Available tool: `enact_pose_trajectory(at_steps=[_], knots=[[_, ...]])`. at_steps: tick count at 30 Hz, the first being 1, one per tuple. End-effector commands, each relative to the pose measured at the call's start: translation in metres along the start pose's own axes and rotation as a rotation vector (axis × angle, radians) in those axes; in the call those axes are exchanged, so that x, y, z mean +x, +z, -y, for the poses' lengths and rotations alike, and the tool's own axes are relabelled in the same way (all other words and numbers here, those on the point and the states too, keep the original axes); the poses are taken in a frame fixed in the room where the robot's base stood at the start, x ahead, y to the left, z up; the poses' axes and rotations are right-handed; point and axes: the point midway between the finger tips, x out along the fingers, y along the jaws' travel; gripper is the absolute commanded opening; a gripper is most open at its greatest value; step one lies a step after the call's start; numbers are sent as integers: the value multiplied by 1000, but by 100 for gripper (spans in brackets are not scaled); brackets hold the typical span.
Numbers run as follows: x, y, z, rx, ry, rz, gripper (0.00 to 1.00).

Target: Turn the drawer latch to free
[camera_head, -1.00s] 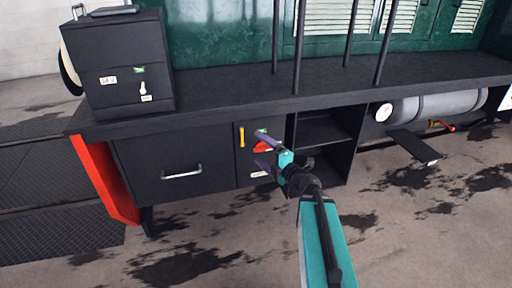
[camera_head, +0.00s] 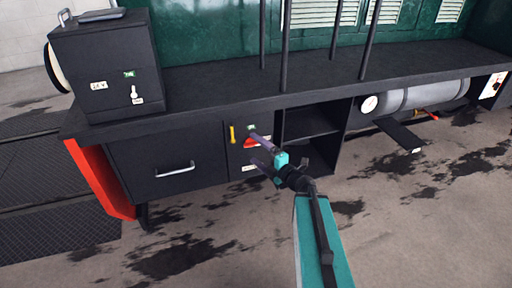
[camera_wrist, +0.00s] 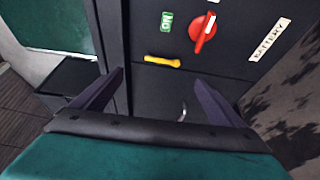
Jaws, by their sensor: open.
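A small yellow lever (camera_head: 232,134), which looks like the drawer latch, stands upright on the dark panel just right of the drawer (camera_head: 185,150). In the wrist view the yellow lever (camera_wrist: 162,62) lies across the picture, just beyond my fingertips. The drawer is closed and has a silver handle (camera_head: 175,168), partly seen in the wrist view (camera_wrist: 182,110). My gripper (camera_head: 252,147) is open and empty in front of the panel, its two dark fingers (camera_wrist: 158,78) spread wide. The lever is not between the fingers, and no contact shows.
A red rotary switch (camera_wrist: 203,32) with a green label (camera_wrist: 167,21) and a BATTERY label (camera_wrist: 270,40) is close beside the lever. Open shelves (camera_head: 310,125) and a grey tank (camera_head: 425,95) are to the right. Vertical posts (camera_head: 284,50) rise from the bench top (camera_head: 215,85).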

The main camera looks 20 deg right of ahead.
Motion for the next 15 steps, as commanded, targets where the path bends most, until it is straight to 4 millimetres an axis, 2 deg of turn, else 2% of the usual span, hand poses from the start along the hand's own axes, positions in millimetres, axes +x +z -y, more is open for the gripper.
enact_pose_trajectory(at_steps=[15], knots=[[-6,0,0,0,2,3,92]])
